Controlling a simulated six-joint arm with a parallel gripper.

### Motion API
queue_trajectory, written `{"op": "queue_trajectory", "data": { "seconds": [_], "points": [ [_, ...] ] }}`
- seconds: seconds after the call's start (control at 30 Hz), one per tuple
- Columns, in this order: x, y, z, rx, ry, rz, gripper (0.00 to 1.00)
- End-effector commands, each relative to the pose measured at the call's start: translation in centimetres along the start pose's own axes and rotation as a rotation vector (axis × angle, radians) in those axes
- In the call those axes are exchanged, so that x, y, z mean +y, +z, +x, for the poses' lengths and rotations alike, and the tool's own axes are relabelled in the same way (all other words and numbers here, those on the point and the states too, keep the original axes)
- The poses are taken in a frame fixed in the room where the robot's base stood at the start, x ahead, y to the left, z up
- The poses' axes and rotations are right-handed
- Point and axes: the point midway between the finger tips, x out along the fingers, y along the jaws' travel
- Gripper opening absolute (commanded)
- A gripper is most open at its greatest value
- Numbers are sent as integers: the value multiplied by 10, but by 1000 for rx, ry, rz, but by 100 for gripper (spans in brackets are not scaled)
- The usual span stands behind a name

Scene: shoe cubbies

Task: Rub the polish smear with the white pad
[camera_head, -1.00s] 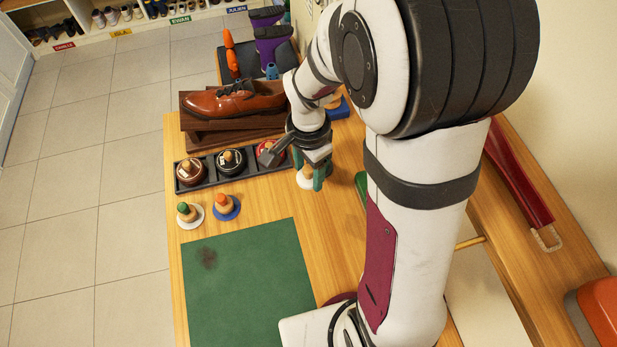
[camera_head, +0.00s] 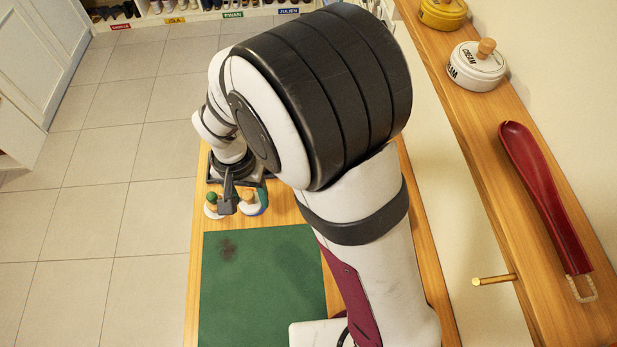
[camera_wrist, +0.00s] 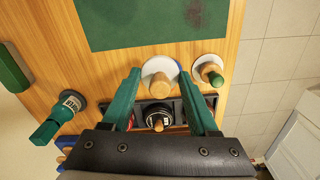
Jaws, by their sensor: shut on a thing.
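The polish smear is a dark smudge (camera_head: 228,250) near the far left corner of the green mat (camera_head: 265,300); it also shows at the top of the wrist view (camera_wrist: 193,14). My gripper (camera_wrist: 160,74) is shut on the white pad (camera_wrist: 158,65), a round disc with a pale wooden knob, held between the two green fingers. In the head view my gripper (camera_head: 256,203) is just beyond the mat's far edge, partly hidden by my arm. Another white pad with a green knob (camera_wrist: 210,70) stands close beside it on the table.
A dark tray with polish tins (camera_wrist: 158,113) lies below my fingers in the wrist view. A shelf (camera_head: 450,80) with a red shoehorn (camera_head: 545,190) runs along the right. The mat is clear.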

Motion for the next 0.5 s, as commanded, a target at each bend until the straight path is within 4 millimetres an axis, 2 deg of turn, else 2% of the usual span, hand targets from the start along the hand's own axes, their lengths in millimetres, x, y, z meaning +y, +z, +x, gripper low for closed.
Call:
{"op": "queue_trajectory", "data": {
  "seconds": [0.03, 0.1, 0.2, 0.33, 0.5],
  "points": [
    [-21, 15, 2, -1, 1, -123, 16],
    [-47, 36, 4, -1, 1, -287, 16],
    [-72, 61, 7, -1, 1, -462, 16],
    [-87, 78, 9, -1, 1, -576, 16],
    [-89, 81, 12, 0, 1, -598, 16]
  ]
}}
